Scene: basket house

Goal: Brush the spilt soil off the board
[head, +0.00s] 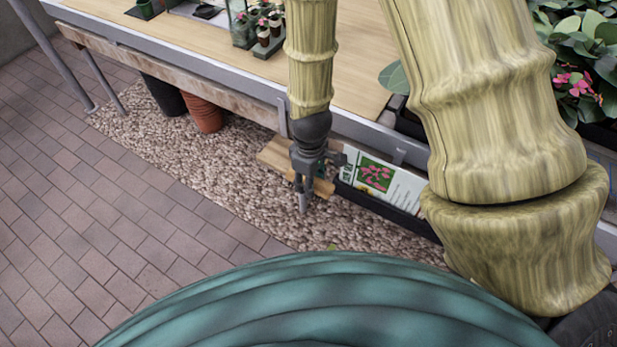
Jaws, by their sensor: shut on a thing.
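My gripper (304,192) points down in front of the bench's front edge, above the pebble strip. It is shut on a light wooden piece (323,187), mostly hidden behind the fingers. I cannot tell whether this is a brush. More flat light wood (276,153) shows just left of and behind the gripper; I cannot tell whether it is the same piece. I cannot make out any spilt soil. I cannot tell which wooden surface is the board.
The wooden bench top (352,75) has a grey metal edge and bears small potted plants (265,28) at the back. A sign with pink flowers (376,178) stands right of my gripper. A terracotta pot (204,113) is under the bench. The paving (110,220) at left is clear.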

